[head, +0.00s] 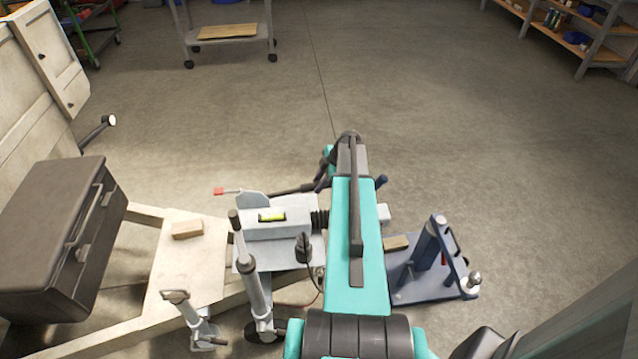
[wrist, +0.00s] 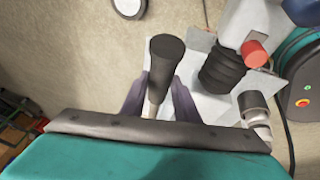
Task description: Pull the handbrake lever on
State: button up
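The lever (wrist: 165,62), with a thick black grip and a pale shaft, stands out in the middle of the wrist view. My gripper (wrist: 161,84) has its two purple-grey fingers on either side of it. A gap shows on the right side of the shaft, so the fingers look open around the lever; contact on the left side is unclear. In the head view a dark rod (head: 288,189) runs left from near my arm, above the grey coupling housing (head: 282,228). My gripper is mostly hidden there behind my arm.
Black bellows (wrist: 222,72) and a red-capped part (wrist: 254,52) lie right of the lever. In the head view a jockey-wheel post (head: 256,285) stands in front, a black toolbox (head: 60,240) lies left, and a blue stand (head: 430,265) lies right.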

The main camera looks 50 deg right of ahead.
grip_shut()
jog(key=shift+r, duration=0.15)
jog(key=shift+w+a+r, duration=0.1)
jog(key=shift+r, duration=0.35)
jog(key=shift+w+a+r, duration=0.1)
jog(key=shift+r, duration=0.3)
jog(key=w+a+r+g+h+p, duration=0.3)
jog(key=w+a+r+h+p, duration=0.1)
jog(key=r, duration=0.4)
jog(key=w+a+r+n+g+h+p, duration=0.1)
jog(key=w+a+r+g+h+p, duration=0.2)
jog(key=w+a+r, duration=0.3)
jog(key=shift+a+r+g+h+p, duration=0.35)
jog(key=shift+a+r+p, duration=0.3)
jog(key=shift+r, duration=0.5)
jog(key=shift+a, duration=0.1)
jog(key=o, duration=0.7)
grip_release()
jog(key=shift+s, duration=0.1)
